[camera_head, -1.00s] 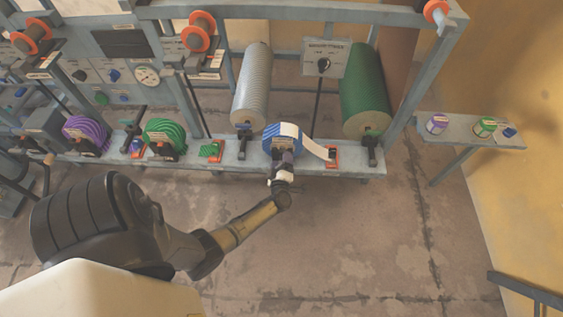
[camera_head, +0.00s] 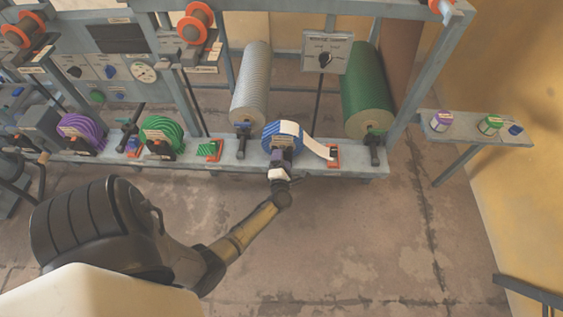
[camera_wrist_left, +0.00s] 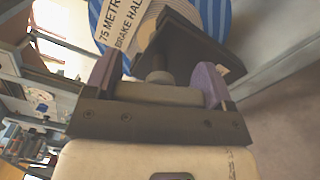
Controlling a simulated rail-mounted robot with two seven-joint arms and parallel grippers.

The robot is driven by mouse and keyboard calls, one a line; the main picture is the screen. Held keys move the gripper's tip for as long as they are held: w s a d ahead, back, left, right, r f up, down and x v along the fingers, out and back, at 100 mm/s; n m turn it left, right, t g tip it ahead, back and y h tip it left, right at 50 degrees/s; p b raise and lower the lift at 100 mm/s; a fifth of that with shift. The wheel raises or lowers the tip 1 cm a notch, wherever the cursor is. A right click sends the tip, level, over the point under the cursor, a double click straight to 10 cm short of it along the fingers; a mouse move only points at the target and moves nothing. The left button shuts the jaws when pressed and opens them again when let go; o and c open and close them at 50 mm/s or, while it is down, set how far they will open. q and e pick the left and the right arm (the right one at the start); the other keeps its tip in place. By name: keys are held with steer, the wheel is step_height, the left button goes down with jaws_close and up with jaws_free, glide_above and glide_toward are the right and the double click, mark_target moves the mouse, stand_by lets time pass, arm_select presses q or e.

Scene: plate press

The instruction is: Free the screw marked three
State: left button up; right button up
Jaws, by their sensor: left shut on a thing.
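The blue-and-white striped roll (camera_head: 288,131) stands on the low grey bench. It also shows in the left wrist view (camera_wrist_left: 186,8), with lettering on its hub. A dark bracket (camera_wrist_left: 196,48) sits in front of it, with a grey screw shaft (camera_wrist_left: 158,68) and crossbar handle (camera_wrist_left: 160,93). My left gripper (camera_head: 281,160) is at the front of this roll. In the left wrist view, its purple fingers (camera_wrist_left: 157,82) are shut on the ends of the crossbar handle. I cannot read a number on this screw. My right gripper is in neither view.
A purple roll (camera_head: 82,130) and a green roll (camera_head: 163,134) stand farther left on the bench (camera_head: 215,166). Large grey (camera_head: 251,86) and green (camera_head: 367,88) cylinders stand behind. A side shelf (camera_head: 455,131) holds small spools. The floor in front is clear.

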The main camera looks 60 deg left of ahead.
arm_select(q)
steer(key=n+b, duration=0.2)
steer(key=n, duration=0.4)
steer(key=shift+b, duration=0.3)
steer(key=shift+n, duration=0.3)
steer(key=o, duration=0.9)
steer(key=shift+p+v, duration=1.8)
steer(key=shift+v, duration=4.3)
